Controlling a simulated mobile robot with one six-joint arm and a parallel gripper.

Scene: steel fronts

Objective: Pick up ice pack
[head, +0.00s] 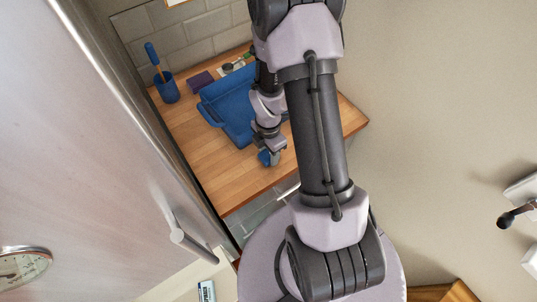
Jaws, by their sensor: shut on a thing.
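My gripper (269,159) is at the front part of the wooden counter, just in front of a blue tray. It is shut on a small blue thing, which appears to be the ice pack (263,157). The fingers and wrist hide much of it, so its full shape does not show. I cannot tell whether it touches the counter or is held just above it.
The blue tray (212,116) stands behind my gripper, partly hidden by my arm. A blue cup (168,90) with a brush and a dark purple block (199,82) stand farther back. The wooden counter (200,150) is clear at left. A steel door (90,130) rises on the left.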

